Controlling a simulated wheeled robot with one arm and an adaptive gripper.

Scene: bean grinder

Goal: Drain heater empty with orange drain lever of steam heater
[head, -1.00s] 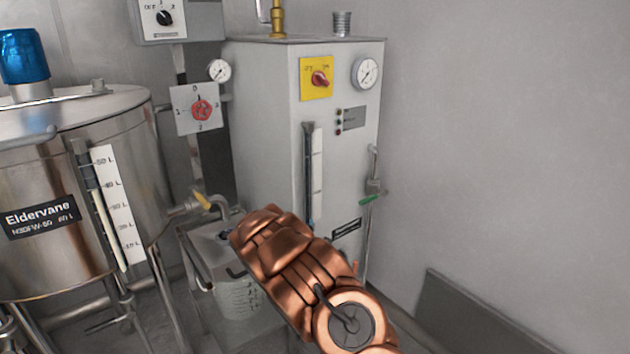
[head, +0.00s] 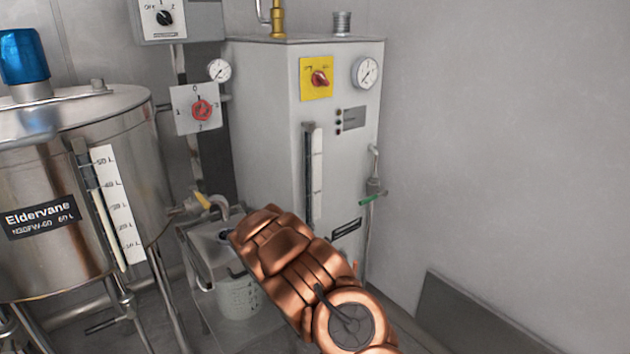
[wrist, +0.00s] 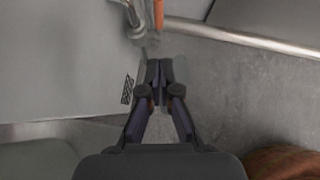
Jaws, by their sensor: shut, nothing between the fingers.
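The steam heater (head: 270,110) is the tall grey cabinet at the centre of the head view. Its sight tube (head: 308,175) runs down the front; I cannot tell the level in it. The orange drain lever (wrist: 158,14) shows at the top of the wrist view, hanging beside a metal pipe fitting (wrist: 135,22). In the head view only a small orange bit shows past my arm. My gripper (wrist: 160,66) is shut and empty, with its tips just below the lever's lower end in the picture. I cannot tell whether they touch. My copper arm hides the gripper in the head view.
A steel tank (head: 50,240) labelled Eldervane stands at left. A white perforated bucket (head: 238,297) is left of my arm. A green-handled valve (head: 372,198) is on the heater's right side. A yellow plate with a red knob (head: 318,78) is on its front.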

